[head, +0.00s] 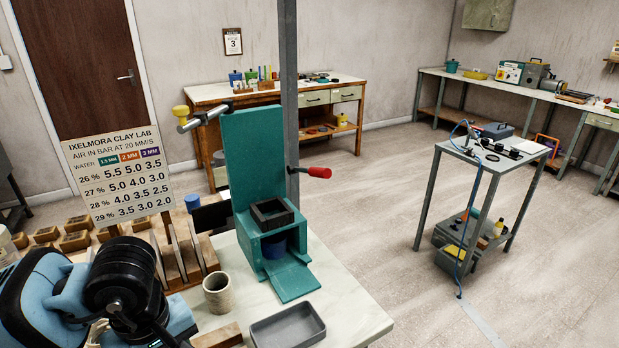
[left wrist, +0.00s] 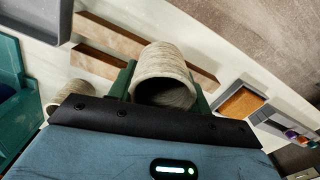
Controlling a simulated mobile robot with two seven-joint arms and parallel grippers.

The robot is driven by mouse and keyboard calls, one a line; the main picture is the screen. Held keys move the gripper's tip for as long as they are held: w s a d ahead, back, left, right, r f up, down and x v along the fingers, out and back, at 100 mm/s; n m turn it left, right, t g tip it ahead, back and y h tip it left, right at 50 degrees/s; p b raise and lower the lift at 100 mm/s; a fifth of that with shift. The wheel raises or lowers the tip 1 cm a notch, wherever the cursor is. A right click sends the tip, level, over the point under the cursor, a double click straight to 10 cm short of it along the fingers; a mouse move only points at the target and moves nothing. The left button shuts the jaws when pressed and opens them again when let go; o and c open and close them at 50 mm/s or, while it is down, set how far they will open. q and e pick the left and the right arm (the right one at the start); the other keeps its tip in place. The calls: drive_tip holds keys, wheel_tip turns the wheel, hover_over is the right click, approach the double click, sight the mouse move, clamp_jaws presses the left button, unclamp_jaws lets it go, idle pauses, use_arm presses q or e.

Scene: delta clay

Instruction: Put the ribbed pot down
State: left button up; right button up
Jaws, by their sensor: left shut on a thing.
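A beige, finely ribbed pot (left wrist: 163,62) is between the green fingers of my left gripper (left wrist: 162,88), which is shut on it. Its dark open mouth faces the left wrist camera. I cannot tell whether its base touches the table. In the head view my left wrist is at the lower left, and the fingers and held pot are mostly hidden. A second beige pot (head: 217,293) stands upright on the pale table (head: 345,310), in front of the teal press; it also shows in the left wrist view (left wrist: 74,92). My right gripper is not in view.
The teal press (head: 262,190) with a red-handled lever stands on the table. A grey tray (head: 288,328) lies at the front, beside a wooden bar (head: 218,338). Wooden boards (head: 182,255) stand left of the press. The table's right corner is clear.

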use_arm(q)
drive_tip(key=m, duration=0.3)
drive_tip(key=w+m, duration=0.1)
drive_tip(key=shift+d+r+m+p, duration=0.2)
drive_tip(key=shift+d+m+p, duration=0.05)
drive_tip(key=shift+m+p, duration=0.1)
drive_tip(key=m, duration=0.3)
drive_tip(key=shift+w+d, duration=0.15)
drive_tip(key=shift+w, duration=0.2)
drive_tip(key=shift+w+m, duration=0.1)
drive_tip(key=shift+m, duration=0.65)
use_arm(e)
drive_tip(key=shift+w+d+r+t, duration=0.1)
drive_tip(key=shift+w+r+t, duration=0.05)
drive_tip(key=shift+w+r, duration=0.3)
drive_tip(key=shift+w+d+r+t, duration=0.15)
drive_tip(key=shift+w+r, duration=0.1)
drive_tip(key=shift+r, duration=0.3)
use_arm(q)
drive_tip(key=shift+f, duration=0.1)
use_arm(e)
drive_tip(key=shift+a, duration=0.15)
